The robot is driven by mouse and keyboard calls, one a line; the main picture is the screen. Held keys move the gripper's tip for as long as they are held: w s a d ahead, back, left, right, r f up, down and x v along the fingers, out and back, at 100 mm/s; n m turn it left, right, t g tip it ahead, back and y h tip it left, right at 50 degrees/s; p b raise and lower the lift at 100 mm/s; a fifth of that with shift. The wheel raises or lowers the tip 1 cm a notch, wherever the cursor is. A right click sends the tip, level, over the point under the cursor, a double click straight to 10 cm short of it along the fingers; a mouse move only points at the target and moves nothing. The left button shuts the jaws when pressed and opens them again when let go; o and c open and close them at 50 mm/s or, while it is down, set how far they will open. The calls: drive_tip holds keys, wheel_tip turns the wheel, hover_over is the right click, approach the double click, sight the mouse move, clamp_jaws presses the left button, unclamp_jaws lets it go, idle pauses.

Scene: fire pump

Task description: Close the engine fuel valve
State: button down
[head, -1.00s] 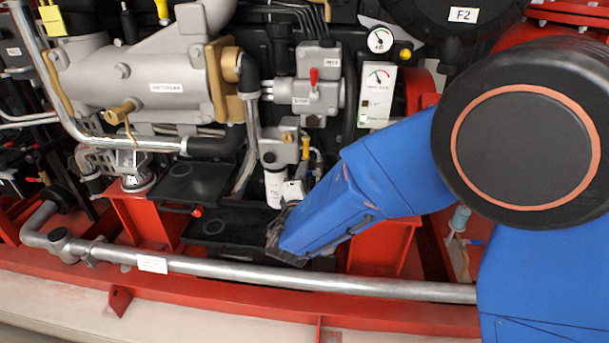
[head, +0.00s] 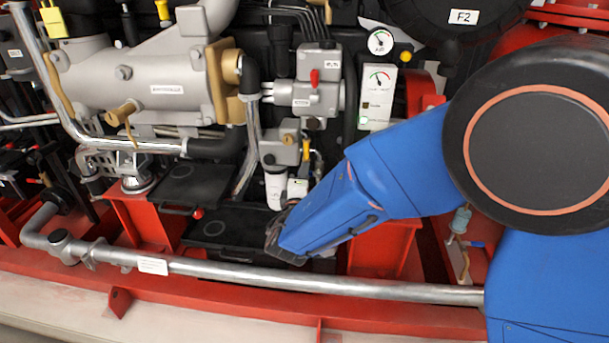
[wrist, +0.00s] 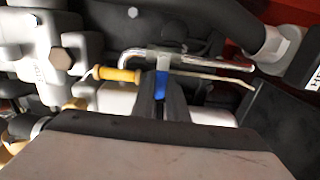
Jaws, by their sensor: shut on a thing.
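My gripper (wrist: 160,90) is shut on a small blue piece, which looks like the valve's handle (wrist: 161,82). The piece shows between the dark fingertips in the wrist view, just below a bent silver pipe (wrist: 165,58). In the head view my gripper (head: 277,240) reaches in low, at the foot of the pump block. My blue forearm covers most of the fingers there, and the blue piece cannot be seen. I cannot read any label that confirms this as the engine fuel valve.
A yellow handle (wrist: 118,74) on a thin rod lies close left of my fingers. A white cylinder (head: 275,188) stands just above my gripper. A long silver pipe (head: 320,282) runs below it, and a red post (head: 385,248) stands to the right.

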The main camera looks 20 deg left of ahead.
drive_tip(key=c, duration=2)
unclamp_jaws()
drive_tip(key=v, duration=1.7)
drive_tip(key=shift+s+d, duration=0.15)
drive_tip(key=shift+s, duration=0.05)
